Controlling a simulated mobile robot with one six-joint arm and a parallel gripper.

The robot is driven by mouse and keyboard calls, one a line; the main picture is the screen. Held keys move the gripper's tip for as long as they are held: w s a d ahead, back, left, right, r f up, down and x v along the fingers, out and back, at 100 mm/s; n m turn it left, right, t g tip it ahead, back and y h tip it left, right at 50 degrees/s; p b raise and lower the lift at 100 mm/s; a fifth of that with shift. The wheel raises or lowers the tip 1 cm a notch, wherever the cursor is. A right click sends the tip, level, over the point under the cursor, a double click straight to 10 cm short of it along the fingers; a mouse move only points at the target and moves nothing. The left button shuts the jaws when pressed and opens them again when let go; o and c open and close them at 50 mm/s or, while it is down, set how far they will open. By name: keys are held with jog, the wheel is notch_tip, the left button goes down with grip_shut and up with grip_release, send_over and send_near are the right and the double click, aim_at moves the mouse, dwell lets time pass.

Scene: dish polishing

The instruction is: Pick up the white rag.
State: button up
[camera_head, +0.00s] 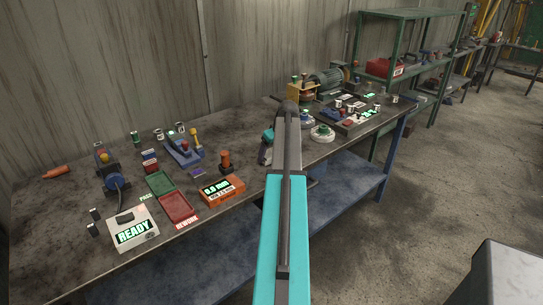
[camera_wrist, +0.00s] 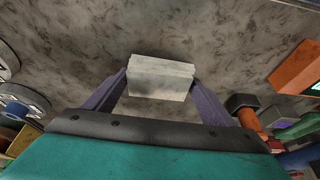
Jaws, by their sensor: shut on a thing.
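The white rag (camera_wrist: 160,80) is a folded, pale grey-white block in the wrist view. My gripper (camera_wrist: 160,84) has its two purple fingers at the left and right ends of the rag and is shut on it. The grey worktop shows behind the rag; I cannot tell how far above it the rag is. In the head view my arm hides the rag and most of the gripper.
The workbench (camera_head: 70,215) carries a green tray (camera_head: 160,184), a red tray (camera_head: 177,208), an orange gauge box (camera_head: 221,190) and a white READY box (camera_head: 132,230). A round white-rimmed dish (camera_head: 322,133) is right of my arm. Bare worktop shows at the back left.

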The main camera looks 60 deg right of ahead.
jog(key=shift+r+b, duration=0.5)
jog(key=shift+r, duration=0.75)
jog(key=s+a+r+b, duration=0.1)
jog(key=s+a+b, duration=0.2)
jog(key=s+a, duration=0.7)
jog(key=shift+s+a+r, duration=0.2)
jog(key=shift+a+r, duration=0.15)
jog(key=shift+a, duration=0.8)
